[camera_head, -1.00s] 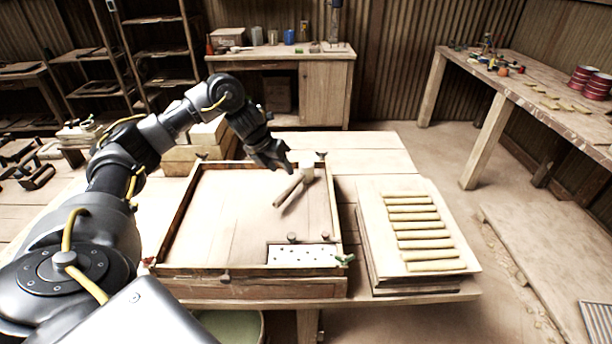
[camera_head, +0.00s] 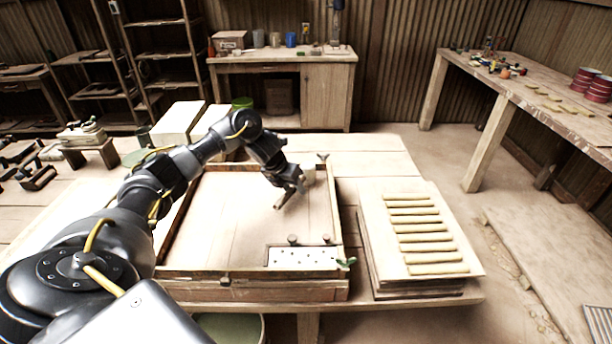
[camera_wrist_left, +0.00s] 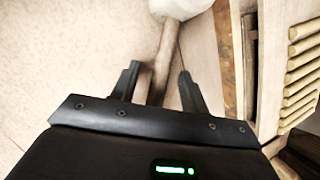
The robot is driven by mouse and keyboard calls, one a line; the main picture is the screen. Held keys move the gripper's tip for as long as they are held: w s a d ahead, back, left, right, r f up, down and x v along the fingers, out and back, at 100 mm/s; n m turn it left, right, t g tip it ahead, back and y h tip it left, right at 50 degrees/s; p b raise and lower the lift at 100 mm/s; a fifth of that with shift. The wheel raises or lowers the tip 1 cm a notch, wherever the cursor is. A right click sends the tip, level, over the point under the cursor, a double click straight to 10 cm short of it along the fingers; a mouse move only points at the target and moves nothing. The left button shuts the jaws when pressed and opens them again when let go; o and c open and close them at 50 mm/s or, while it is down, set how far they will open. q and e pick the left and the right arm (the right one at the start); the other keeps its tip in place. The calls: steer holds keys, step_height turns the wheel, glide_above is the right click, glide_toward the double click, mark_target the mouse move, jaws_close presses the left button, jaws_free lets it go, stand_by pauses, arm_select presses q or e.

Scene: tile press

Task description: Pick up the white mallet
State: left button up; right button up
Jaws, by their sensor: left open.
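The white mallet lies in the shallow wooden tray (camera_head: 335,230), near its right wall. In the head view its pale head (camera_head: 308,172) shows just beyond my left gripper (camera_head: 294,190), which hides part of the handle. In the left wrist view the white head (camera_wrist_left: 180,8) is at the top and the wooden handle (camera_wrist_left: 164,62) runs down between the two fingers of my left gripper (camera_wrist_left: 157,82). The fingers are open, one on each side of the handle. My right gripper is not in view.
A board with several rolled clay strips (camera_head: 420,228) lies right of the tray. A white perforated plate (camera_head: 300,256) sits in the tray's front right corner. Pale blocks (camera_head: 180,122) stand behind the tray at the left. The tray's middle is clear.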

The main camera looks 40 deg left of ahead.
arm_select(q)
steer(key=shift+c, duration=0.5)
jaws_close()
steer(key=shift+r, duration=0.1)
